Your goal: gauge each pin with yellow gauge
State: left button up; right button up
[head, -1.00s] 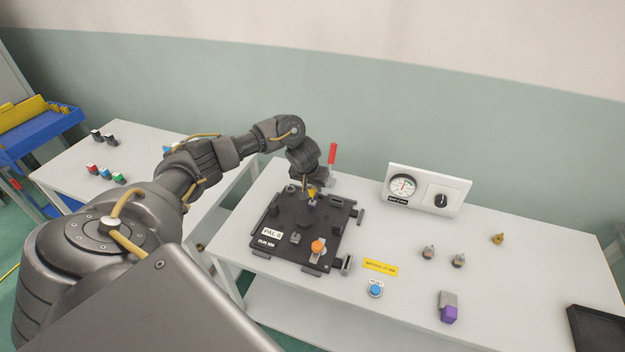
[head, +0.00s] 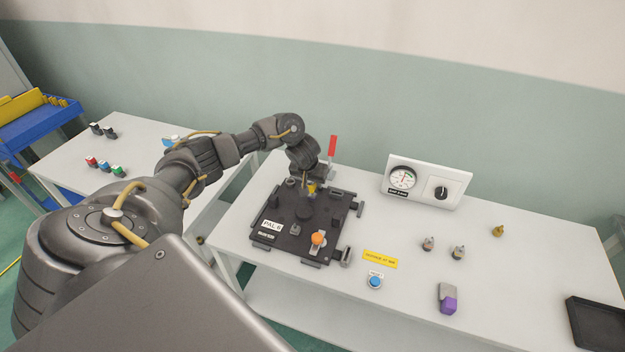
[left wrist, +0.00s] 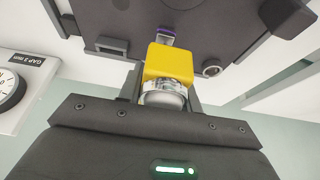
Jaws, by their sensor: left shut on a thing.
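My left gripper (head: 306,185) is over the far part of the black pallet marked PAL 6 (head: 268,241). It is shut on the yellow gauge (head: 313,188). In the left wrist view the yellow gauge (left wrist: 170,62) is a yellow block above a pale round part, between the fingers, close to the dark pallet plate (left wrist: 120,25). I cannot tell whether it touches a pin. A ring-shaped pin or bushing (left wrist: 212,71) shows at the plate's edge, right of the gauge. An orange-topped part (head: 318,239) stands on the pallet's near right. My right gripper is not in view.
A gauge panel with dial and knob (head: 427,187) stands at the back. Right of the pallet are a yellow label (head: 380,259), blue button (head: 375,282), two grey parts (head: 428,243), a brass part (head: 498,231), a purple-ended block (head: 448,299) and a black tray (head: 600,325).

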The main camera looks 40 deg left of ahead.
pick_arm(q)
jog(key=shift+f+b, duration=0.3)
jog(key=shift+f, duration=0.85)
jog(key=o, duration=1.3)
jog(key=shift+r, duration=0.15)
jog(key=p+v, duration=0.2)
jog(key=v, duration=0.8)
jog(key=shift+w+p, duration=0.15)
jog(key=shift+p, duration=0.15)
jog(key=shift+s+r, duration=0.3)
jog(key=shift+r, duration=0.05)
jog(key=shift+d+f, duration=0.1)
